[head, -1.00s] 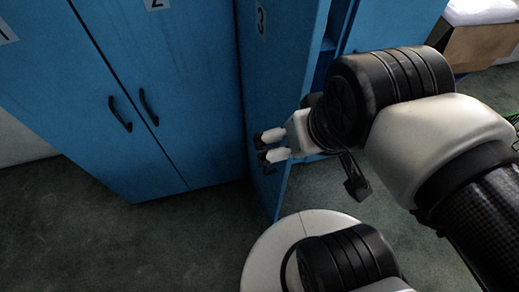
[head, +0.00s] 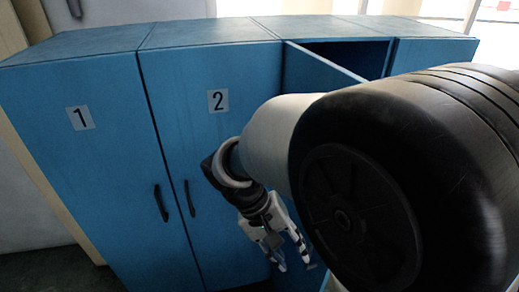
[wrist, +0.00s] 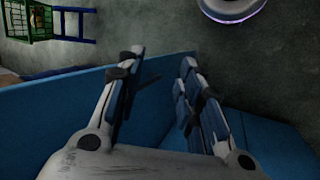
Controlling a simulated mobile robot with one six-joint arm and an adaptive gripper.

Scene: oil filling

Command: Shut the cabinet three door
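The cabinet three door (head: 308,72) is blue and stands open in the head view, swung out toward me from the right of door 2. My arm hides most of it, including its number and handle. My gripper (head: 293,260) hangs low in front of the cabinets, near the door, with its fingers apart. In the wrist view my gripper (wrist: 162,65) is open, and a blue panel (wrist: 55,112), likely this door, runs behind the fingers. I cannot tell whether they touch it. A thin dark piece shows between the fingers; I cannot tell what it is.
Cabinet door 1 (head: 95,165) and cabinet door 2 (head: 222,135) are shut, with dark handles. The dark cabinet opening (head: 345,52) shows behind the open door. In the wrist view, a green crate (wrist: 28,20) lies upper left, and grey floor (wrist: 150,25) is clear beyond the fingers.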

